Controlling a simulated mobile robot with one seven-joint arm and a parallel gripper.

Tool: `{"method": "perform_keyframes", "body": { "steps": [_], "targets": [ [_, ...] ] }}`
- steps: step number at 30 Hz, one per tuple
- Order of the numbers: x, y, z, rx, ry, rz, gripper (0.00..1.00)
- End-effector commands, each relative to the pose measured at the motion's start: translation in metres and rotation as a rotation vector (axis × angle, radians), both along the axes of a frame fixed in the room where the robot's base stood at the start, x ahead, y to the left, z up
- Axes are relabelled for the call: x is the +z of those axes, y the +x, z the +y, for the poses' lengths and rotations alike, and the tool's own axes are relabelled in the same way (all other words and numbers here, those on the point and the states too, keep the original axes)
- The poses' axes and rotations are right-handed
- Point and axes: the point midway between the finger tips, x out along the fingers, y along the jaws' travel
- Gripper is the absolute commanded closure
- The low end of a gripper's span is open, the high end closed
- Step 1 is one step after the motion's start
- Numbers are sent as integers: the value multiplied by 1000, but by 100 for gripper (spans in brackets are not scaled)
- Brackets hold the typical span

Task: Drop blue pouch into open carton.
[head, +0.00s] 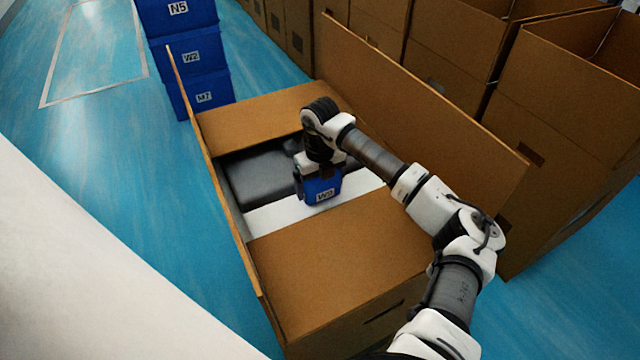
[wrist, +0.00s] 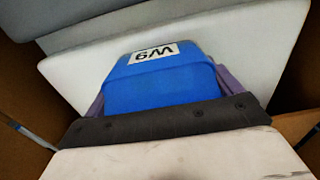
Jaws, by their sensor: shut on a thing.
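The blue pouch (head: 320,188) with a white label hangs below my gripper (head: 319,170) in the head view. In the wrist view the pouch (wrist: 165,78) sits between the purple-grey fingers of my gripper (wrist: 165,85), which is shut on it. The open carton (head: 330,262) is brown, with its flaps spread. My gripper and the pouch are over the carton's opening. I cannot tell whether the pouch touches what lies beneath it. Inside the carton are a black item (head: 262,178) and a white flat item (head: 290,213).
Stacked blue bins (head: 190,60) stand behind the carton at the upper left. More open brown cartons (head: 565,90) line the right and back. The carton's tall right flap (head: 420,95) rises beside my arm. Blue floor (head: 110,190) is clear at left.

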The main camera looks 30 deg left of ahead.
Motion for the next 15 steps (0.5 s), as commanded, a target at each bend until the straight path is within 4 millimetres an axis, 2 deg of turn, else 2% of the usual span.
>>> {"method": "perform_keyframes", "body": {
  "steps": [3, 14, 15],
  "targets": [
    [-9, 0, 0, 1, 2, -1, 33],
    [-15, 0, 0, 1, 1, -1, 33],
    [-14, 0, 0, 1, 1, -1, 7]
  ]
}}
